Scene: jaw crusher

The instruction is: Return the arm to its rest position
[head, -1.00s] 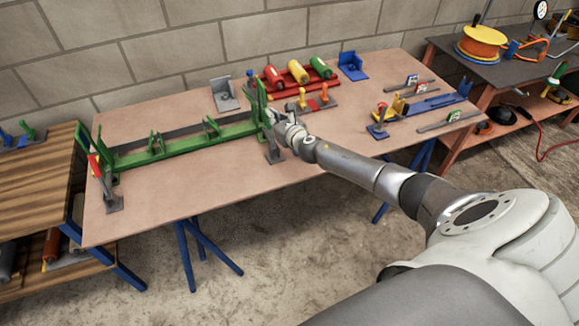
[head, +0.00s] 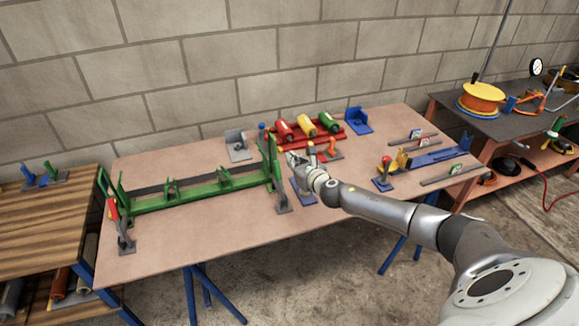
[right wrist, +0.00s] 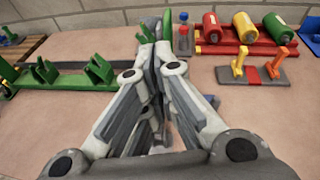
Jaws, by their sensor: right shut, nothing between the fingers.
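My right arm (head: 380,208) reaches in from the lower right of the head view over the table. My right gripper (head: 294,160) is shut and empty, just right of the right end of the green frame (head: 205,190). In the right wrist view the gripper's fingers (right wrist: 152,50) meet in the middle, with nothing between them. Part of the green frame (right wrist: 70,80) shows at the left of that view. My left gripper is not in view.
A red rack (head: 320,140) with red, yellow and green cylinders stands behind the gripper. A grey bracket (head: 238,147) and a blue bracket (head: 358,121) stand at the back. Blue parts (head: 438,156) lie right. The table's front middle (head: 230,232) is clear.

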